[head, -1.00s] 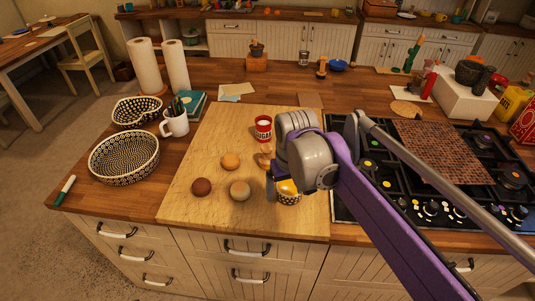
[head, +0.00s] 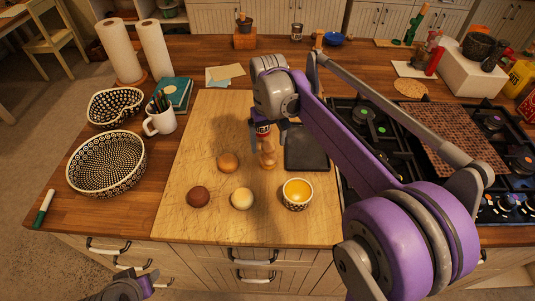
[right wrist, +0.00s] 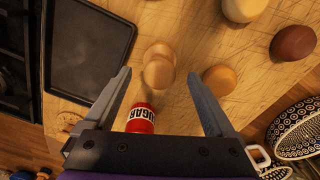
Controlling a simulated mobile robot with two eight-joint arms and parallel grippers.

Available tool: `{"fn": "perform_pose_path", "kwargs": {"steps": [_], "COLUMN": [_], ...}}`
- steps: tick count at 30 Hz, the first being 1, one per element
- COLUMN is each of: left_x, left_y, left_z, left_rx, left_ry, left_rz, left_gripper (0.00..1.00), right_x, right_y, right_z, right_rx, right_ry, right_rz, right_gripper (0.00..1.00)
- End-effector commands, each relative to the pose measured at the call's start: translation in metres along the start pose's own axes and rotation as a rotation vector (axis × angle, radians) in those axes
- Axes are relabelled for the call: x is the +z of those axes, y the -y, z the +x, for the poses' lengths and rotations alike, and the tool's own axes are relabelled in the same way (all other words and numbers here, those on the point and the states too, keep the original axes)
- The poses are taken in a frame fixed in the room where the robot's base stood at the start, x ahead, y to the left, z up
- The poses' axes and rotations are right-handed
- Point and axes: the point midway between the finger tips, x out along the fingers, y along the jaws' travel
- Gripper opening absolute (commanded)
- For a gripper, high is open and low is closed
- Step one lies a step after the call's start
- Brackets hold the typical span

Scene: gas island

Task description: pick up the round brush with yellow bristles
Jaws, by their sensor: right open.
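My right gripper (head: 264,128) is over the cutting board, partly hidden by its own arm. In the right wrist view the fingers (right wrist: 162,85) are spread wide, pointing down at a turned wooden piece with a rounded top (right wrist: 158,70). This piece also shows in the head view (head: 268,153); nothing is gripped. I cannot make out yellow bristles on it. A patterned bowl (head: 297,206) with a yellow inside stands to its right in the head view. A round wooden item (right wrist: 69,122) lies beyond the dark tray. My left gripper (head: 128,287) is partly cut off at the bottom left.
The stove (head: 380,135) is right.

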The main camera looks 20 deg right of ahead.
Motion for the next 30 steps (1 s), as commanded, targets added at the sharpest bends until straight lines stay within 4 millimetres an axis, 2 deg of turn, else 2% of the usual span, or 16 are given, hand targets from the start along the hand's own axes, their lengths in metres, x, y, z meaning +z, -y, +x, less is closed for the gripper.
{"fn": "perform_pose_path", "kwargs": {"steps": [8, 15, 24, 26, 30], "left_x": [-0.001, -0.002, -0.001, -0.001, -0.001], "left_y": [0.0, 0.0, 0.0, 0.0, 0.0], "left_z": [-0.001, -0.001, -0.001, -0.001, -0.001], "left_rx": [0.0, 0.0, 0.0, 0.0, 0.0], "left_ry": [-0.001, -0.001, -0.001, -0.001, -0.001], "left_rz": [0.0, 0.0, 0.0, 0.0, 0.0], "left_gripper": [0.5, 0.5, 0.5, 0.5, 0.5], "right_x": [0.001, 0.004, 0.004, 0.004, 0.004], "right_y": [0.0, -0.001, -0.001, -0.001, -0.001], "right_z": [0.024, 0.058, 0.063, 0.063, 0.063], "right_rx": [0.0, 0.0, 0.0, 0.0, 0.0], "right_ry": [-0.001, -0.001, -0.001, -0.001, -0.001], "right_rz": [0.0, 0.0, 0.0, 0.0, 0.0], "right_gripper": [0.9, 0.9, 0.9, 0.81, 0.56]}}
